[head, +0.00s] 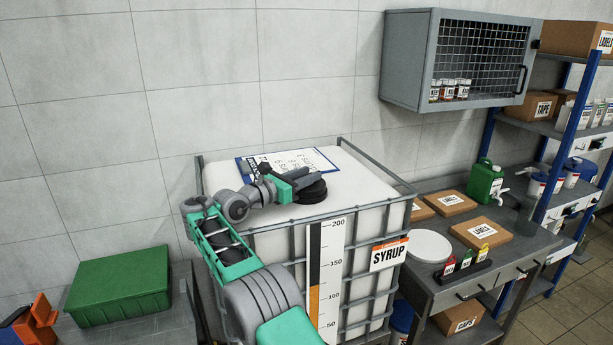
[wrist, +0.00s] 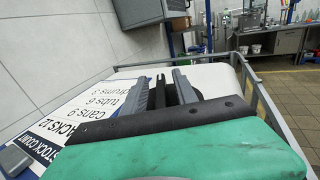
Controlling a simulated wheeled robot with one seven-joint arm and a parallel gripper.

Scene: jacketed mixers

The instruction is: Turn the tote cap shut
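The tote (head: 370,205) is a white caged tank with a SYRUP label and a level scale on its front. Its cap (head: 311,191) is a round black disc on the tote's top near the front edge. My gripper (head: 304,186) is at the cap, its fingers low over the disc's left part; the head view does not show whether they touch it. In the wrist view my gripper (wrist: 171,82) has its two grey fingers with dark pads apart, with a narrow gap between them.
A clipboard stock sheet (head: 290,162) lies on the tote behind my gripper. The cage rail (head: 372,158) rims the top. A mesh cabinet (head: 460,58) hangs on the wall. A bench (head: 460,262) with boxes stands right, a green bin (head: 120,285) left.

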